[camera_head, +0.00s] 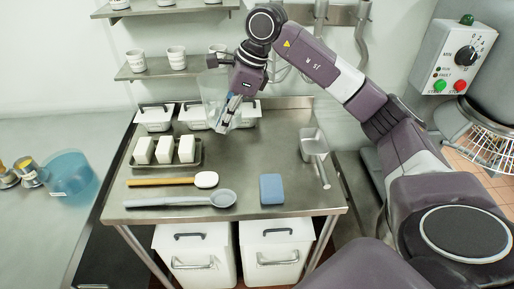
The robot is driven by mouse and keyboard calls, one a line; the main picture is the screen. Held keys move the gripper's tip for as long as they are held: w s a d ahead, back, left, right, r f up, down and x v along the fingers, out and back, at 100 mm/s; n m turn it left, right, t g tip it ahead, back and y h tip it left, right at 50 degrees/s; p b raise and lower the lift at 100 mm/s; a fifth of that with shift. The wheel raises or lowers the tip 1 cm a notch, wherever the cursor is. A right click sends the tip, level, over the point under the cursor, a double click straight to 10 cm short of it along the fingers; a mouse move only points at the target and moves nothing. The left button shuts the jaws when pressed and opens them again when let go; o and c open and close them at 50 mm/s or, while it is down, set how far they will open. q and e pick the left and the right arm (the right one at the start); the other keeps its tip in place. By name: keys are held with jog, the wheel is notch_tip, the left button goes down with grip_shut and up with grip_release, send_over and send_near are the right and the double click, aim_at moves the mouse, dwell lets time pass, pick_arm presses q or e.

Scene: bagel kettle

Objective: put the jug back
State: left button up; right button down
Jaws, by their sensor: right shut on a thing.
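A clear jug (214,91) is near the back of the steel table (248,179). My right gripper (232,104) is shut on the jug at its right side, probably on its handle. The jug looks roughly upright and overlaps the white lidded containers behind it, and I cannot tell whether its base touches anything. My left gripper does not show.
White lidded containers (155,118) stand along the table's back. A tray holds white blocks (164,150). Shelves with cups (176,57) hang above.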

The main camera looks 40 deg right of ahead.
jog(key=w+d+r+m+t+h, duration=0.2)
jog(key=w+d+r+m+h, duration=0.25)
jog(key=m, duration=0.45)
jog(key=shift+m+y, duration=0.55)
jog(key=shift+m, duration=0.05)
jog(key=f+p, duration=0.1)
jog(key=f, duration=0.5)
jog(key=d+f+p, duration=0.1)
jog(key=f+p, duration=0.1)
jog(key=f, duration=0.5)
jog(key=w+f+p, duration=0.1)
jog(key=f, duration=0.6)
jog(key=shift+d, duration=0.35)
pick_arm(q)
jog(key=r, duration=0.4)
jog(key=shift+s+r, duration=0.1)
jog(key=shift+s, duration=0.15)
pick_arm(e)
jog(key=shift+w+f, duration=0.1)
jog(key=shift+f, duration=0.05)
jog(key=c, duration=2.5)
grip_release()
jog(key=shift+f, duration=0.1)
jog(key=o, duration=0.4)
